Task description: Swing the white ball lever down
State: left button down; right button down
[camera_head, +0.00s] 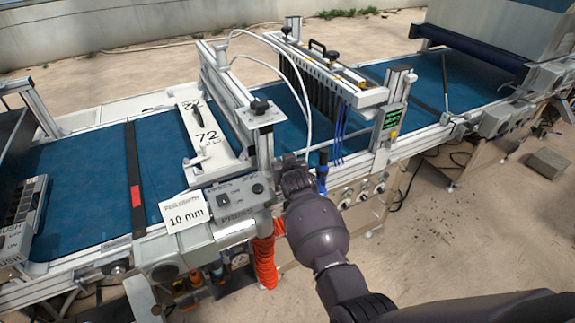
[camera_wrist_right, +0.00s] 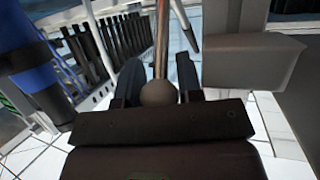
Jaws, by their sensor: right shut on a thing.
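In the right wrist view, the lever's ball (camera_wrist_right: 158,93) looks grey in shadow and sits between the two dark fingers of my right gripper (camera_wrist_right: 160,82). A thin metal rod runs from the ball up out of the picture. My right gripper is shut on this ball lever. In the head view, my right gripper (camera_head: 294,178) is at the front side of the machine, just right of the grey press control box (camera_head: 235,200). The ball is hidden there by the gripper. My left gripper is not in view.
A blue conveyor belt (camera_head: 85,185) runs through the machine. A white plate marked 72 (camera_head: 208,137) and a 10 mm card (camera_head: 186,212) are left of my gripper. An orange coiled hose (camera_head: 265,262) hangs below. A blue-black handle (camera_head: 322,170) stands close on the right.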

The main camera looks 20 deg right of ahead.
jog(key=shift+w+a+r, duration=0.1)
jog(key=c, duration=0.8)
grip_release()
jog(key=shift+f, duration=0.2)
jog(key=shift+a, duration=0.1)
